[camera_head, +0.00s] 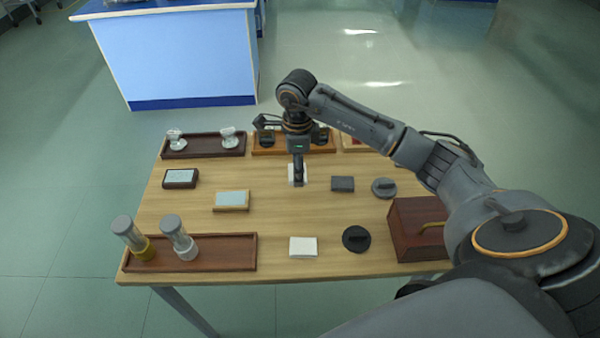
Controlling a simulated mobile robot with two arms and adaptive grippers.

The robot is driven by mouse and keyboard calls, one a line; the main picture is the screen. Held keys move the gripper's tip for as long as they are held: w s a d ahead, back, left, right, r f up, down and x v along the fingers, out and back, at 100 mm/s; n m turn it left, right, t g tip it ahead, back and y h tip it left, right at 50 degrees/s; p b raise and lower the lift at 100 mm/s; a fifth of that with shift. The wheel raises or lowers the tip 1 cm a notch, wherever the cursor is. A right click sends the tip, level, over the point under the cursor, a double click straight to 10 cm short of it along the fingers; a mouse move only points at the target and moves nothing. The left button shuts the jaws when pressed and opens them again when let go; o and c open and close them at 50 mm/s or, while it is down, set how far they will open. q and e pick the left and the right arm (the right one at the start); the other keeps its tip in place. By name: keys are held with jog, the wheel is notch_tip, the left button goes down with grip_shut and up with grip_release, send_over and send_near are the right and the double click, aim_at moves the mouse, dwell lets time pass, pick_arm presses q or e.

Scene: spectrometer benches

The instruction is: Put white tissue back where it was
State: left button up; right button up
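A white tissue-like piece (291,176) is at the middle of the wooden table, directly under and partly behind my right gripper (298,181). The gripper points down and its fingertips overlap this white piece. The fingers look like one narrow dark shape, so I cannot tell whether they are open or shut on it, or whether the piece is lifted. A second flat white piece (303,247) lies near the table's front edge. My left gripper is not in view.
On the table (190,215) are a brown tray (225,260) with two capped cylinders, a framed plate (232,201), a dark framed block (180,178), a grey block (343,184), a grey disc (384,188), a black disc (356,239) and a brown box (415,240). Trays line the back edge.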

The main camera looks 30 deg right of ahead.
jog(key=shift+w+d+f, duration=0.4)
jog(key=shift+w+f, duration=0.05)
jog(key=shift+f, duration=0.3)
jog(key=shift+w+d+f, duration=0.1)
jog(key=shift+d+f, duration=0.05)
jog(key=shift+f, duration=0.05)
jog(key=shift+d+f, duration=0.1)
jog(key=shift+f, duration=0.25)
notch_tip(320, 180, down, 2)
jog(key=shift+f+p, duration=0.15)
jog(key=shift+p, duration=0.5)
jog(key=shift+f, duration=0.3)
jog(key=o, duration=1)
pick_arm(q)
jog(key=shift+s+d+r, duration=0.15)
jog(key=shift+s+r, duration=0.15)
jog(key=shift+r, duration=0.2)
